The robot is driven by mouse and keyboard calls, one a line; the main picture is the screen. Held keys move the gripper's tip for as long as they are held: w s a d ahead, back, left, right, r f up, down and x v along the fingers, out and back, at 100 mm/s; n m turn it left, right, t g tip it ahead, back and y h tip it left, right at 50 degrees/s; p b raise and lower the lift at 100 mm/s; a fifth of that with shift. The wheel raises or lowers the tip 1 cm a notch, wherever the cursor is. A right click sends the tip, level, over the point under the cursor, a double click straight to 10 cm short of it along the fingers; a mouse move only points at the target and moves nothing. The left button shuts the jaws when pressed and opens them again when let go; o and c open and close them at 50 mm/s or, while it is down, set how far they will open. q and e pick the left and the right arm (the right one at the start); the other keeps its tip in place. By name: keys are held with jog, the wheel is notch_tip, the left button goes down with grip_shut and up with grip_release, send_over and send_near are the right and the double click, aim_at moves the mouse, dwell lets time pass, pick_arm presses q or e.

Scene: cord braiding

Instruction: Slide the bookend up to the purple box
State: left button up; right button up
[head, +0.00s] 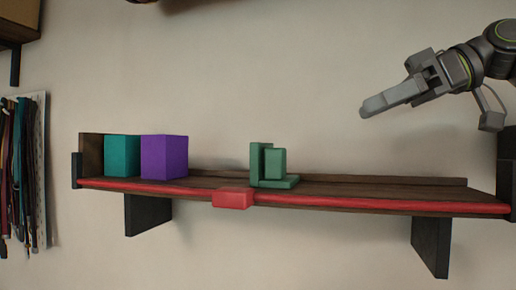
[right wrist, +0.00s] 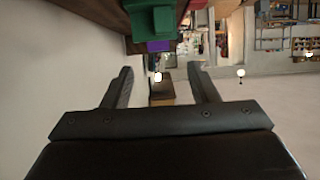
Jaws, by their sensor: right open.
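The green bookend (head: 272,168) stands upright on the wooden shelf (head: 340,188), right of the purple box (head: 165,157) with a wide gap between them. The purple box stands beside a teal box (head: 122,156) at the shelf's left end. My right gripper (head: 364,112) is above and to the right of the bookend in the head view, apart from it and empty. In the right wrist view its two fingers (right wrist: 163,78) are spread apart. The green bookend (right wrist: 152,18) and a bit of the purple box (right wrist: 159,46) show beyond them. My left gripper is not in view.
A red strip (head: 380,202) runs along the shelf's front edge, with a red block (head: 232,198) on it below and left of the bookend. A low back ledge (head: 400,181) lines the shelf. The shelf top right of the bookend is clear. Cords (head: 18,175) hang at far left.

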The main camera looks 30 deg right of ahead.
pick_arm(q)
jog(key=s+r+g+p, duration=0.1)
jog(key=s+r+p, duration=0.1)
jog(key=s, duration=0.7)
pick_arm(e)
jog(key=p, duration=0.3)
send_over(285, 179)
jog(key=s+d, duration=0.3)
jog(key=s, duration=0.1)
notch_tip(285, 179, down, 4)
jog(key=shift+r, duration=0.15)
jog(key=p+x, duration=0.3)
jog(key=shift+w+a+p, duration=0.2)
jog(key=shift+p, duration=0.2)
jog(key=shift+w+a+f+p, duration=0.2)
jog(key=shift+w+f+p, duration=0.05)
jog(key=shift+f+p, duration=0.05)
jog(key=shift+w+a+f, duration=0.15)
jog(key=shift+w+a, duration=0.05)
jog(key=shift+w+a+f+p, duration=0.2)
jog(key=shift+f+p, duration=0.05)
jog(key=shift+p, duration=0.2)
grip_shut()
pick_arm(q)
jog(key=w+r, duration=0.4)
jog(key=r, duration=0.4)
